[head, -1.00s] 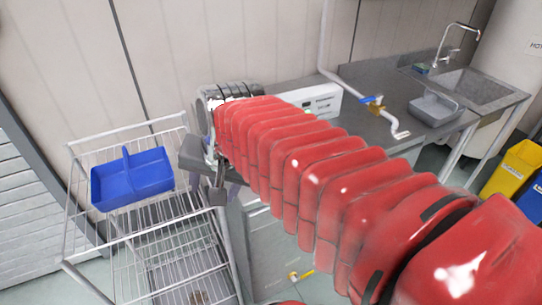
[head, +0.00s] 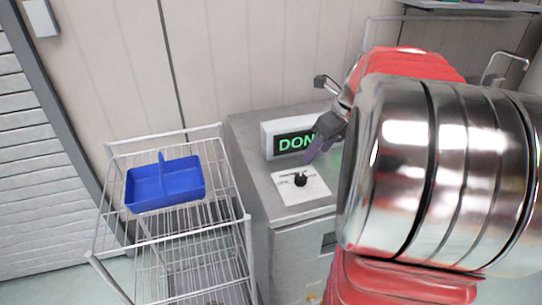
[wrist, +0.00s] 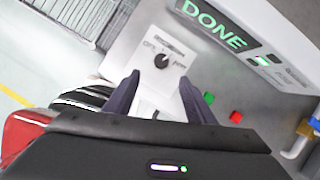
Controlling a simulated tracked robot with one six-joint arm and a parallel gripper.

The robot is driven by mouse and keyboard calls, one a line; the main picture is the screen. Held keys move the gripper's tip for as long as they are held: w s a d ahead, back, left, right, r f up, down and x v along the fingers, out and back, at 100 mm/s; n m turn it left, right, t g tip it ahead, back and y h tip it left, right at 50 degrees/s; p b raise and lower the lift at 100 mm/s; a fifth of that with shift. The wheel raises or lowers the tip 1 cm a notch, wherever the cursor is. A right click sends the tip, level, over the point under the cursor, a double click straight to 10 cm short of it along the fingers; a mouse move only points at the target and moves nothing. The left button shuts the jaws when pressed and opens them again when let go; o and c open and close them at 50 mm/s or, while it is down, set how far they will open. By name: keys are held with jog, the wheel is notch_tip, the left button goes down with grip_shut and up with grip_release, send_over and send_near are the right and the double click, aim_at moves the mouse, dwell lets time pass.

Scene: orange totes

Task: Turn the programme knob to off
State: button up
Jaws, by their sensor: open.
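The black programme knob (head: 300,180) stands on a white plate (head: 290,193) on top of the grey machine. It also shows in the wrist view (wrist: 162,61), with small printed labels around it that are too small to read surely. Which way its pointer faces cannot be told. A display reads "DONE" in green (head: 294,142), behind the knob. My gripper (head: 323,112) is open and empty, above and to the right of the knob in the head view. In the wrist view its two dark fingers (wrist: 158,84) are apart, with the knob between and beyond their tips.
A wire cart (head: 165,240) with a blue caddy (head: 165,185) stands left of the machine. The wrist view shows a green button (wrist: 209,98) and a red button (wrist: 236,117) right of the fingers. The display housing (wrist: 285,50) rises close behind.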

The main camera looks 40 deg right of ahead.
aim_at(301, 177)
jog(key=shift+d, duration=0.25)
jog(key=x, duration=1.4)
jog(key=shift+r, duration=0.1)
jog(key=shift+c, duration=0.4)
jog(key=c, duration=0.9)
